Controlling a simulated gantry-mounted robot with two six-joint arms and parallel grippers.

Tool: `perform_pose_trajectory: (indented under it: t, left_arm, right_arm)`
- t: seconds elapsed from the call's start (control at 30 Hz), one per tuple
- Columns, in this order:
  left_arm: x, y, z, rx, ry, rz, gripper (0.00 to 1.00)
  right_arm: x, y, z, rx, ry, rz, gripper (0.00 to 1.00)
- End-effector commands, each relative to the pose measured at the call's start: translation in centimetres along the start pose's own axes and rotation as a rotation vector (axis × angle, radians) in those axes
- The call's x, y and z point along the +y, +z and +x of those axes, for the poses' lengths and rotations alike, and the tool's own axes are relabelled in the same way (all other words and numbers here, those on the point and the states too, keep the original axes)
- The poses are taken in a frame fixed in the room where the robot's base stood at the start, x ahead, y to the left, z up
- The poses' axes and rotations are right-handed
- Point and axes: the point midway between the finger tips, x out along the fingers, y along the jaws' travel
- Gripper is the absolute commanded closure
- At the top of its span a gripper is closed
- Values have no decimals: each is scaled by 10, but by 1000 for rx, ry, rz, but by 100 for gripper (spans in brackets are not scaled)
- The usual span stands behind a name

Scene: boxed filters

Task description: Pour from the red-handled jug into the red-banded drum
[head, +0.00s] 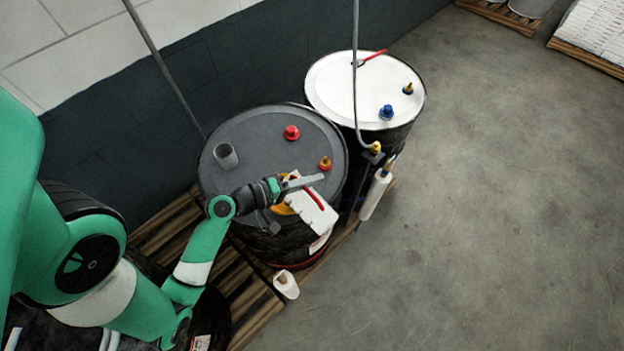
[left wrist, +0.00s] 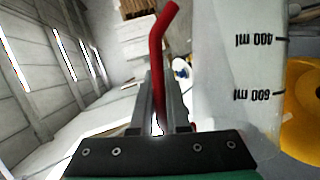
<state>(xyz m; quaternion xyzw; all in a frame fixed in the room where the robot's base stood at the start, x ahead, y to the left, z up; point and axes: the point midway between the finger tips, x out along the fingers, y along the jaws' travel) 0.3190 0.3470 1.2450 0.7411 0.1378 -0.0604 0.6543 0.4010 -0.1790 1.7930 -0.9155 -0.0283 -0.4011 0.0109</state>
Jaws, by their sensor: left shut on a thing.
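The white jug (head: 312,213) has a red handle (left wrist: 157,70) and, in the left wrist view, a pale wall with ml marks (left wrist: 220,75). My left gripper (head: 305,183) is shut on the red handle and holds the jug over the near right edge of the grey-topped drum (head: 250,130). That drum shows a red band (head: 305,263) low on its side. A yellow round part (left wrist: 305,105) is beside the jug wall; the head view shows it partly hidden by the jug and gripper. The jug looks tilted; its contents and any flow cannot be made out. My right gripper is out of view.
The grey lid carries a grey cup (head: 227,156), a red cap (head: 292,132) and a brass fitting (head: 326,163). A white-topped drum (head: 340,85) stands behind. A white bottle (head: 286,284) is at the pallet's (head: 255,305) front.

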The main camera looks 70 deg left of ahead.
Motion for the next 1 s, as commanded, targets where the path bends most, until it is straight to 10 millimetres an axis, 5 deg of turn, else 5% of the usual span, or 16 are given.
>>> perform_pose_trajectory:
  t: [1.0]
  left_arm:
    - [-4, -8, -2, -16, 33, -77, 100]
  right_arm:
    - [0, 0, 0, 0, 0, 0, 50]
